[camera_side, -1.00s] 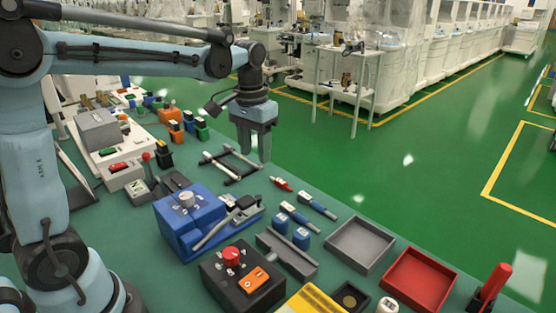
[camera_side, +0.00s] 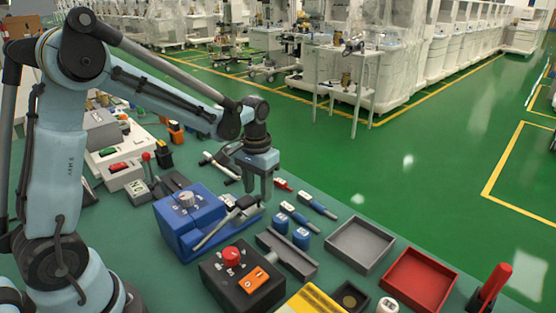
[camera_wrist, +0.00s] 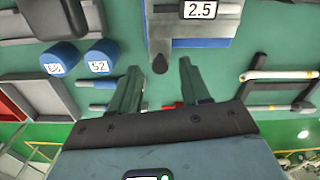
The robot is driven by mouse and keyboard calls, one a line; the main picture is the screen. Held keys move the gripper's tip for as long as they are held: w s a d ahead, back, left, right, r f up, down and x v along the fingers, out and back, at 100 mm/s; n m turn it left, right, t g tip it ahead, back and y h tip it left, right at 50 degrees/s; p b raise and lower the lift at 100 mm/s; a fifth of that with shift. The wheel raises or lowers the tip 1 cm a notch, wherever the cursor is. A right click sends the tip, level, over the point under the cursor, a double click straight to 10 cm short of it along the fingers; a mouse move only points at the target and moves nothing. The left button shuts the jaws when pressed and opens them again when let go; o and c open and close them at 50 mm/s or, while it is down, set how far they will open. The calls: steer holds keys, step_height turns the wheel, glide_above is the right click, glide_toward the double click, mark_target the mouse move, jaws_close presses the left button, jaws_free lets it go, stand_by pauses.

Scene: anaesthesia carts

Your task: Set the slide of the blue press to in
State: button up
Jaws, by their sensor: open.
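The blue press (camera_side: 188,222) stands on the green table, with a round grey knob on top and a long grey lever at its front. Its grey slide with a dark end (camera_side: 246,202) lies on the right side of the press. In the wrist view the slide (camera_wrist: 160,50) points toward my gripper, beside the press's "2.5" label (camera_wrist: 200,10). My gripper (camera_side: 259,195) is open and empty, pointing down just above the slide's outer end. In the wrist view the dark end appears between the fingertips of my gripper (camera_wrist: 159,68); whether they are level with it is unclear.
Two blue blocks (camera_side: 301,238) and blue-handled tools (camera_side: 317,204) lie to the right of the press. A black box with a red knob (camera_side: 232,257) stands in front. A frame with rods (camera_side: 222,160) lies behind. Grey (camera_side: 360,246) and red (camera_side: 418,283) trays stand further right.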

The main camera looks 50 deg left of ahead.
steer(key=shift+f, duration=0.6)
jaws_close()
